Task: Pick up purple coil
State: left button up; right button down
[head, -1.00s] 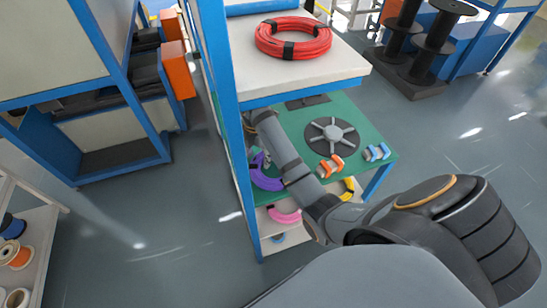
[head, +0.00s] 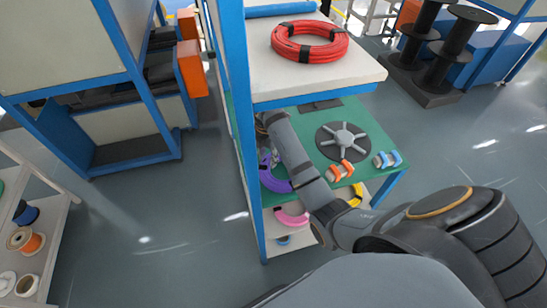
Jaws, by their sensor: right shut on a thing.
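The purple coil (head: 276,182) is at the left end of the green shelf level, partly hidden by my right arm and near the blue post. My right gripper (head: 267,158) is at the coil's upper part and is shut on it. Its fingers are small and mostly hidden behind my wrist and the coil. I cannot tell whether the coil touches the green surface. My left gripper is not in view.
A red coil (head: 309,42) lies on the white top shelf (head: 345,70). The green shelf (head: 343,112) holds a dark spoked disc (head: 342,140) and orange and blue clips. A pink coil (head: 291,219) and a yellow coil (head: 356,195) are lower. Grey floor (head: 170,225) is open at left.

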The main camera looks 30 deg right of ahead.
aim_at(275, 179)
notch_tip(275, 179, up, 4)
jog(key=p, duration=0.3)
jog(key=shift+r+p, duration=0.1)
jog(key=shift+p, duration=0.3)
jog(key=s, duration=0.2)
jog(key=s+a+p, duration=0.1)
jog(key=s, duration=0.2)
jog(key=s+p, duration=0.1)
jog(key=s, duration=0.1)
jog(key=shift+s+a+f, duration=0.3)
jog(key=shift+s+a, duration=0.05)
jog(key=shift+a, duration=0.05)
jog(key=s+a, duration=0.2)
jog(key=s, duration=0.7)
jog(key=shift+s+a, duration=0.2)
jog(key=shift+s, duration=0.2)
